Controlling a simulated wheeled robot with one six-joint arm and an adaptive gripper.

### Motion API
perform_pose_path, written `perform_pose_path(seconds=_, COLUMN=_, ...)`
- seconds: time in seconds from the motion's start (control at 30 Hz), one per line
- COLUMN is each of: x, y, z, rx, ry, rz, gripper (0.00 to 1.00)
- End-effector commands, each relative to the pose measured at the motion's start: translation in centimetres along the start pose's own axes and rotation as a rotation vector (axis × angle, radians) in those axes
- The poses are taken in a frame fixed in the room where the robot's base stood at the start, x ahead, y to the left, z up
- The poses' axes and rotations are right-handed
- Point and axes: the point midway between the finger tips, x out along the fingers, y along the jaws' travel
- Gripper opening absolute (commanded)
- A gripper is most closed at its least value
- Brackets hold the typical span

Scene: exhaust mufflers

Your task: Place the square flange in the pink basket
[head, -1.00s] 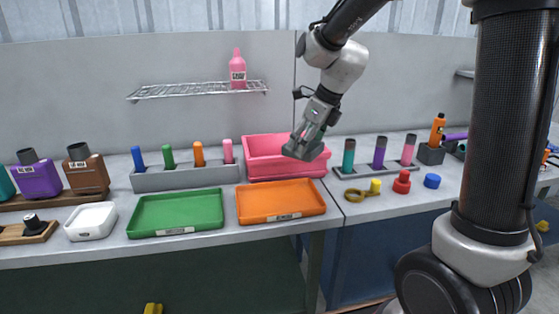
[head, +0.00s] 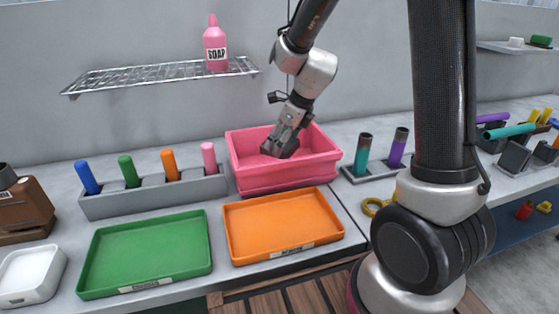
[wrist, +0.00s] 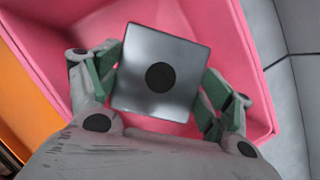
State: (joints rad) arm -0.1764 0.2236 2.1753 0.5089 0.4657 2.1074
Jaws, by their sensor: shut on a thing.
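The square flange is a grey metal plate with a dark round hole in its middle. In the wrist view the square flange (wrist: 183,55) sits between the green pads of my gripper (wrist: 160,85), which is shut on it. The pink basket (wrist: 262,75) lies below and around it in that view. In the head view my gripper (head: 280,147) is over the inside of the pink basket (head: 290,178), near its back half. The flange is hard to make out from the gripper there. How high it is above the basket floor I cannot tell.
An orange tray (head: 328,241) and a green tray (head: 92,262) lie in front of the basket. A grey rack (head: 150,198) with coloured pegs stands to its left. Another rack (head: 372,172) with cylinders is on its right. A wire shelf (head: 165,75) holds a pink soap bottle (head: 215,48).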

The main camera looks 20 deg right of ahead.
Motion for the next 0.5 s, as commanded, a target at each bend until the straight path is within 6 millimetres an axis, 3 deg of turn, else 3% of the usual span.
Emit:
perform_pose_path(seconds=0.1, x=1.8, y=0.0, z=-0.8, rx=0.002, ry=0.001, rz=0.0, gripper=0.35)
perform_pose_path(seconds=0.5, x=5.9, y=-0.1, z=-2.5, rx=0.002, ry=0.0, rz=-0.001, gripper=0.35)
